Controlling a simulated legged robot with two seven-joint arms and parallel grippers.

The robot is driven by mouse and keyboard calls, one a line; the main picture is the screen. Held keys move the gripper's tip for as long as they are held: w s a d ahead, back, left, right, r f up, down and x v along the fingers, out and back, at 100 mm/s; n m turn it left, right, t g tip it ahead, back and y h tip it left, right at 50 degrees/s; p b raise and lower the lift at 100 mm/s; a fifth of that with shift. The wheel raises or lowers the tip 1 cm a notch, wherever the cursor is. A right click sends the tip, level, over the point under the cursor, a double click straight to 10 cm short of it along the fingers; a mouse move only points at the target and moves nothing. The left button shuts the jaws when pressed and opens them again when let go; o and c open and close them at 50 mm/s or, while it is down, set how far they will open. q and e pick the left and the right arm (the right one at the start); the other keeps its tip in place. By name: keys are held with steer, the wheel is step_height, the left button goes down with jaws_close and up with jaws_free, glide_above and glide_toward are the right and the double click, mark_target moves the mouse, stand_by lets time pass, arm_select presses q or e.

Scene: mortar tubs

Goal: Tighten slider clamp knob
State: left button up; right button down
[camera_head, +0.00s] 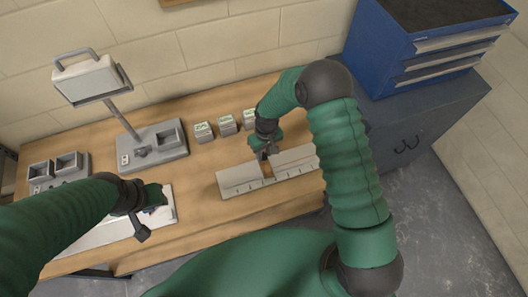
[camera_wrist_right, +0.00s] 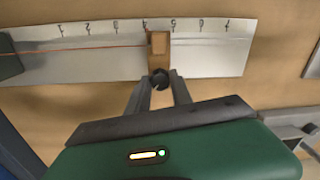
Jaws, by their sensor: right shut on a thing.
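The slider clamp is a small tan block (camera_wrist_right: 159,43) across a pale metal scale (camera_wrist_right: 100,50) with printed numbers, sitting near the marks 4 and 5. A dark round knob (camera_wrist_right: 159,78) sticks out from the block. My right gripper (camera_wrist_right: 160,80) is shut on the knob, one finger on each side. In the head view the scale (camera_head: 238,179) lies on the table and my right gripper (camera_head: 265,153) is at its slider, which it mostly hides. My left gripper (camera_head: 143,232) is over a white sheet (camera_head: 105,233) at the left; its finger gap is unclear.
A grey lamp stand (camera_head: 155,150), a grey two-cup unit (camera_head: 57,172) and small white-grey cubes (camera_head: 227,125) stand along the back of the wooden table (camera_head: 195,205). A blue drawer cabinet (camera_head: 400,45) stands at the right. A thin red line (camera_wrist_right: 85,47) crosses the scale.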

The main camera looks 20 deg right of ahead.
steer(key=shift+w, duration=0.1)
steer(key=m+b, duration=0.1)
steer(key=m, duration=0.3)
steer(key=shift+b, duration=0.4)
steer(key=shift+r+m+t+b, duration=0.1)
steer(key=shift+m+t+b, duration=0.25)
steer(key=shift+m, duration=2.15)
steer(key=c, duration=1.5)
jaws_free()
steer(key=o, duration=0.4)
steer(key=shift+c, duration=0.2)
